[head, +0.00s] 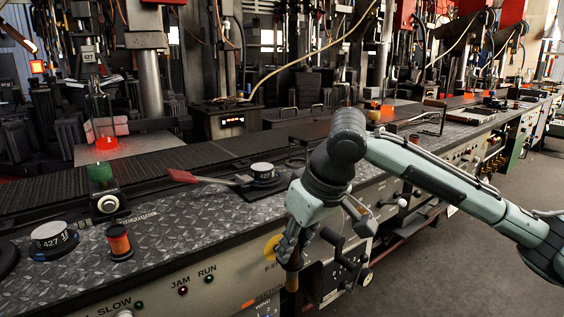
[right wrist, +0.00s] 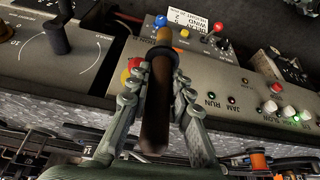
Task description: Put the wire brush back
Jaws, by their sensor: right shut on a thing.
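My right gripper (head: 291,252) hangs in front of the machine's front panel, just below the bench edge. It is shut on a brown, rod-like handle (head: 292,281), which I take to be the wire brush; no bristles can be made out. In the right wrist view the brush handle (right wrist: 156,105) runs lengthwise between the two fingers (right wrist: 155,95), with a lighter brown end away from the palm. My left gripper is out of view.
A red-handled tool (head: 182,176) lies on the bench by a round puck (head: 262,170). An orange spool (head: 119,241) and a labelled round tin (head: 52,239) stand at the left. Knobs and a black lever (head: 331,237) jut from the panel near my gripper. Grey floor (head: 450,265) is clear at right.

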